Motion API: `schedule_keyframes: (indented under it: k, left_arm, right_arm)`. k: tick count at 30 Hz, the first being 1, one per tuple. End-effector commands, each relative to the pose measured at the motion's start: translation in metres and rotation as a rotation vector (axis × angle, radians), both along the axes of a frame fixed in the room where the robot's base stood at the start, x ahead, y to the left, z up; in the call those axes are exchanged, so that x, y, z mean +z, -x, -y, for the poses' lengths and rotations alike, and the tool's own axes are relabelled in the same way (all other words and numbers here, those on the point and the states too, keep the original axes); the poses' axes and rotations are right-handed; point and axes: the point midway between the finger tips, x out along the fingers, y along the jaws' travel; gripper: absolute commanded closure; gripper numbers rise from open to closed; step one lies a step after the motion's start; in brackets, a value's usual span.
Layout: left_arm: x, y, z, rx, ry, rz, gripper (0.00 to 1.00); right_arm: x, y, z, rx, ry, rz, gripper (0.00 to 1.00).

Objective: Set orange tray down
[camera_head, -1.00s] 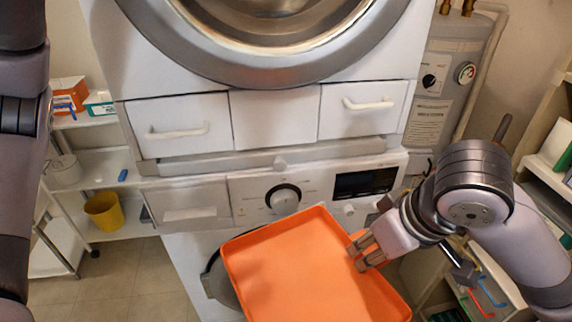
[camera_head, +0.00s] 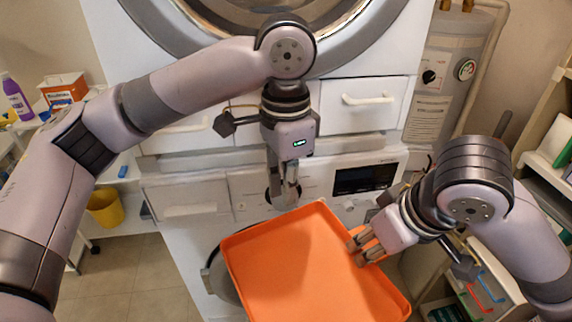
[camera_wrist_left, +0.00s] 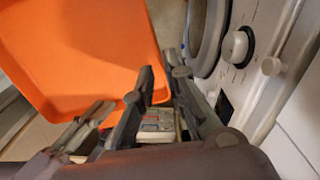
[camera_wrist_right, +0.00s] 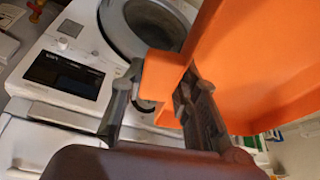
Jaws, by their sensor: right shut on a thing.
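The orange tray (camera_head: 300,270) is tilted, in front of the lower washing machine. My right gripper (camera_head: 362,246) is shut on the tray's right edge; the right wrist view shows the orange edge (camera_wrist_right: 160,75) between its fingers. My left gripper (camera_head: 290,196) points down just behind the tray's far edge. In the left wrist view its fingers (camera_wrist_left: 163,76) are apart with nothing seen between them, and the tray (camera_wrist_left: 85,50) lies beside them. I cannot tell whether a left finger touches the tray. The tray's near edge is cut off at the bottom of the head view.
The lower washing machine (camera_head: 245,190) stands right behind the tray and my left gripper. A yellow bin (camera_head: 104,208) and a shelf with boxes are on the left. A boiler (camera_head: 440,90) and a shelf (camera_head: 548,185) stand on the right. Floor (camera_head: 130,280) shows clear at the lower left.

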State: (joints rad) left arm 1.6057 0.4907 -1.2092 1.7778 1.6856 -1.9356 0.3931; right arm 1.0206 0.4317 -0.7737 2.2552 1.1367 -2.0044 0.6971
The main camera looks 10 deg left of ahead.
Motion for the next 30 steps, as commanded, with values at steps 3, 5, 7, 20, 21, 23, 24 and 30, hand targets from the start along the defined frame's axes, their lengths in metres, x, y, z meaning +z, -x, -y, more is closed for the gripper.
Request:
schedule_keyframes:
  k: [3, 5, 7, 20, 21, 23, 24, 30]
  left_arm:
    - [-0.025, 0.000, -0.001, 0.001, -0.001, -0.002, 0.88]
    - [-0.035, 0.000, 0.000, 0.001, 0.000, -0.002, 0.88]
    - [-0.046, 0.000, -0.001, 0.001, 0.000, -0.001, 0.88]
    - [-0.072, 0.000, -0.001, 0.002, 0.001, 0.001, 0.88]
    - [-0.073, 0.000, -0.001, 0.002, 0.001, 0.001, 0.88]
    - [-0.073, 0.000, -0.001, 0.002, 0.001, 0.001, 0.88]
    - [-0.073, 0.000, -0.001, 0.002, 0.001, 0.001, 0.88]
    - [-0.073, 0.000, -0.001, 0.003, 0.000, 0.000, 1.00]
  right_arm:
    - [0.000, 0.000, 0.000, 0.000, -0.001, 0.001, 1.00]
    - [0.000, 0.000, 0.000, 0.000, -0.001, 0.001, 1.00]
    - [0.000, 0.000, 0.000, 0.000, -0.001, 0.001, 1.00]
    - [0.001, 0.000, 0.000, 0.000, -0.003, 0.002, 1.00]
    - [0.001, 0.000, 0.000, 0.000, -0.003, 0.002, 1.00]
    - [0.001, 0.000, 0.000, 0.000, -0.003, 0.002, 1.00]
    - [0.001, 0.000, 0.000, 0.000, -0.003, 0.002, 1.00]
    - [0.001, 0.000, 0.000, 0.000, -0.004, 0.003, 1.00]
